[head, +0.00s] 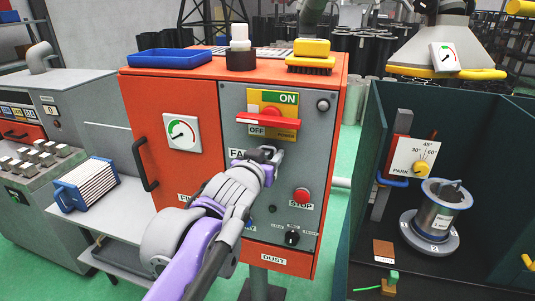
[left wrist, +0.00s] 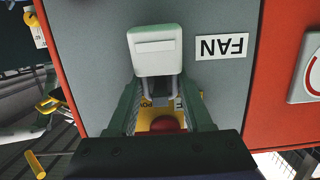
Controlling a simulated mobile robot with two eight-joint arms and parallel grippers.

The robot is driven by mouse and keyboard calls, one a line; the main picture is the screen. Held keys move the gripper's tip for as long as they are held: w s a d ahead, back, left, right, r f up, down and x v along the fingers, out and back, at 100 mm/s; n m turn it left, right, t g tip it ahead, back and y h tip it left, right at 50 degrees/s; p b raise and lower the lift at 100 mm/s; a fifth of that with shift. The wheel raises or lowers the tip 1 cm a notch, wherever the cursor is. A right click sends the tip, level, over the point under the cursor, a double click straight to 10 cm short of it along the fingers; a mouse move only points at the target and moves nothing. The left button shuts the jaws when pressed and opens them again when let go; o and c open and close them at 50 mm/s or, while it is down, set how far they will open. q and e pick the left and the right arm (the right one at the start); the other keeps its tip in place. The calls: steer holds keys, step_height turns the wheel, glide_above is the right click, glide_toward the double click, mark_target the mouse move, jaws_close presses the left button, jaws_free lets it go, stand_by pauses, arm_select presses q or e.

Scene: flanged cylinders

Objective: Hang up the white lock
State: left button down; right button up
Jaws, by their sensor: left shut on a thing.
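My left gripper (head: 264,156) is in front of the grey panel of the orange cabinet, just below the red switch handle (head: 268,119). The handle lies level across a yellow plate marked ON and OFF (head: 258,132). In the left wrist view, which is upside down, the gripper is shut on the white lock (left wrist: 155,48). Its grey shackle (left wrist: 160,86) shows between the fingers, towards the yellow plate and red handle (left wrist: 167,123). I cannot tell whether the shackle passes through anything. My right gripper is not in view.
The panel also has a FAN label (left wrist: 222,46), a red STOP button (head: 301,196) and a black knob (head: 292,237). A blue tray (head: 170,59) and a yellow brush (head: 311,50) lie on the cabinet top. A flanged cylinder (head: 440,210) stands in the dark booth at right.

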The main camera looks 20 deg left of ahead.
arm_select(q)
steer(key=shift+c, duration=1.2)
jaws_free()
steer(key=shift+s, duration=0.1)
steer(key=s+r+p, duration=0.1)
steer(key=s+p, duration=0.1)
steer(key=s, duration=0.5)
steer(key=shift+s+a+p, duration=0.15)
steer(key=shift+s+p, duration=0.15)
steer(key=shift+s, duration=0.1)
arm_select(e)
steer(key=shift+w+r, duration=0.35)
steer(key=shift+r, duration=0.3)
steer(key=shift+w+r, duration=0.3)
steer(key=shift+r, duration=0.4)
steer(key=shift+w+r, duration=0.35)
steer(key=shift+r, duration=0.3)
arm_select(q)
steer(key=s+a+f+g, duration=0.1)
steer(key=s+f+g, duration=0.3)
steer(key=s+f, duration=0.4)
steer(key=s+a+f+g, duration=0.1)
steer(key=s+f+g, duration=0.4)
steer(key=f, duration=1.7)
steer(key=s, duration=0.3)
steer(key=shift+s+a+g+y, duration=0.3)
steer(key=shift+s, duration=0.05)
